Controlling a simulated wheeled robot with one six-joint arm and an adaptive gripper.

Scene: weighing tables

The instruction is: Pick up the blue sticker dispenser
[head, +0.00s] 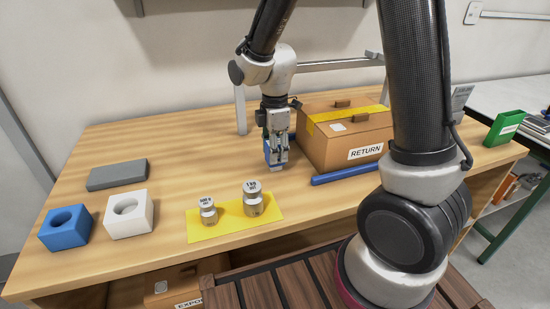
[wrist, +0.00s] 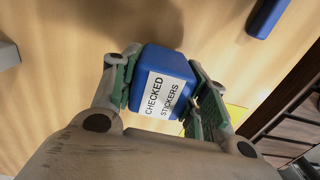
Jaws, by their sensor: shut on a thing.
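The blue sticker dispenser (wrist: 165,62) is a small blue block with a white label reading CHECKED STICKERS. In the wrist view it sits between the green-padded fingers of my gripper (wrist: 166,75), which are shut on it from both sides. In the head view my gripper (head: 276,150) points down over the wooden table, left of the RETURN box, and mostly hides the dispenser. I cannot tell whether the dispenser touches the table.
The RETURN carton (head: 345,135) stands close right of my gripper, with a blue bar (head: 345,173) in front. Two metal weights (head: 253,200) stand on a yellow mat (head: 235,228). Blue (head: 65,228) and white (head: 129,215) holed blocks and a grey slab (head: 117,175) lie left.

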